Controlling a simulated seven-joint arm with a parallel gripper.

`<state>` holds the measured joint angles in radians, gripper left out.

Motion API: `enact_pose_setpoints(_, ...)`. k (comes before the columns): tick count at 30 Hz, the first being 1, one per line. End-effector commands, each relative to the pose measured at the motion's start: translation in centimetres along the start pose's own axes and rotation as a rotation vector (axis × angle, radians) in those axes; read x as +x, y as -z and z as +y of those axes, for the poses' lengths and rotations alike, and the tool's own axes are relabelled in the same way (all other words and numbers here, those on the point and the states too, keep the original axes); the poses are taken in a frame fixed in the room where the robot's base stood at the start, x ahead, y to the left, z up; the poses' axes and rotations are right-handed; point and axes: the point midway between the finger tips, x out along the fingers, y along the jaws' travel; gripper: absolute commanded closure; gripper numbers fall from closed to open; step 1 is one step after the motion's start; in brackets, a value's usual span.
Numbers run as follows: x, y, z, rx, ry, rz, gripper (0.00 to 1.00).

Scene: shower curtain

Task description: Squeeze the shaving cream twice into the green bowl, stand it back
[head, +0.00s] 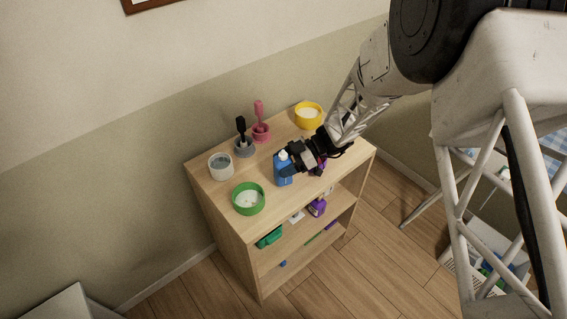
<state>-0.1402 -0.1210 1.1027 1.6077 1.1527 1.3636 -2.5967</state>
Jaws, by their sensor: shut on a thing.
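I cannot tell whether the base touches the shelf top. The green bowl (236,206) stands to the left of the bottle and a little nearer the front, apart from it. White stuff lies inside the bowl. The bottle's side behind my gripper is hidden.
On the shelf top (215,188) stand a white cup (220,172), a grey holder with a black brush (243,145), a pink holder with a pink brush (260,128) and a yellow bowl (308,123). A purple item is partly hidden behind my gripper. Lower shelves hold several items, including a purple bottle (317,207).

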Motion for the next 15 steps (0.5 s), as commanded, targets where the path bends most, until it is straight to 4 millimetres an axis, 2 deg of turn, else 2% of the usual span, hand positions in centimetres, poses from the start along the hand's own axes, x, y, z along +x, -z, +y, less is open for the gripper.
enact_pose_setpoints(15, 0.35, -0.85, 0.00, 0.000, 0.000, 0.000, 0.47)
